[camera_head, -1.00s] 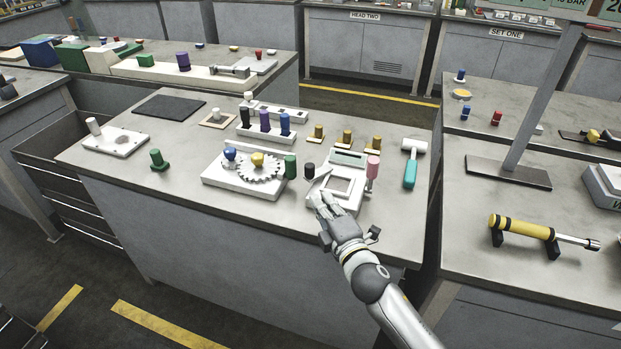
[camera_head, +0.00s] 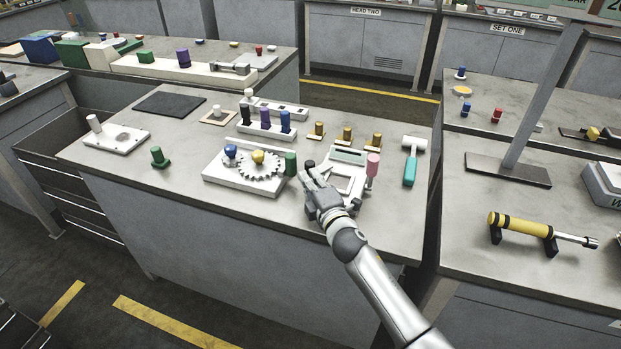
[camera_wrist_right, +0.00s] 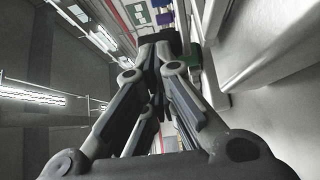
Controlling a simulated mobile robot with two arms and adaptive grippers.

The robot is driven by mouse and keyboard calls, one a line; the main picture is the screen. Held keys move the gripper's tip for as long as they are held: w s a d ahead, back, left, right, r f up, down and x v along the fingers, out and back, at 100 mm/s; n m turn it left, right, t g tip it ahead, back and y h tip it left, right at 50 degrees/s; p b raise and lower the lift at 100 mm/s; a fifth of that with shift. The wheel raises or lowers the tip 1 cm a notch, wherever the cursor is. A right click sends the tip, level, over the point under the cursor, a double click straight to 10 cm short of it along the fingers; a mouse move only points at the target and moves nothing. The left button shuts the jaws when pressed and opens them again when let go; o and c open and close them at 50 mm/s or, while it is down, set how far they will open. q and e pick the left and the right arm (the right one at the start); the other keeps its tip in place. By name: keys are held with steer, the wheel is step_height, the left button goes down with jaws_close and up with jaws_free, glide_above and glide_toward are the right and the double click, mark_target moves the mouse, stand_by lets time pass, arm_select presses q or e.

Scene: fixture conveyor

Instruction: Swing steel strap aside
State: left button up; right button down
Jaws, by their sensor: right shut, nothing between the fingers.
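A white fixture with a square opening (camera_head: 357,188) lies near the front right of the middle bench. In the earlier head view a thin grey strap slants at its left side. Now my right gripper covers that place, and I cannot make out the strap's position or whether I touch it. My left gripper is not in view.
The white gear fixture (camera_head: 232,184) with a green peg (camera_head: 290,163) stands close to the left of my gripper. The bench front (camera_head: 240,215) is bare.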

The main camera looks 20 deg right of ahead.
steer(key=shift+w+a+f+m+h+b, duration=0.2)
steer(key=shift+w+a+m+h+b, duration=0.4)
steer(key=shift+b, duration=0.85)
steer(key=shift+w+h+b, duration=0.15)
steer(key=shift+h+b, duration=0.15)
steer(key=shift+b, duration=0.05)
steer(key=shift+w+a+r, duration=0.15)
steer(key=shift+w+a, duration=0.3)
steer(key=shift+w, duration=0.4)
steer(key=shift+r, duration=0.1)
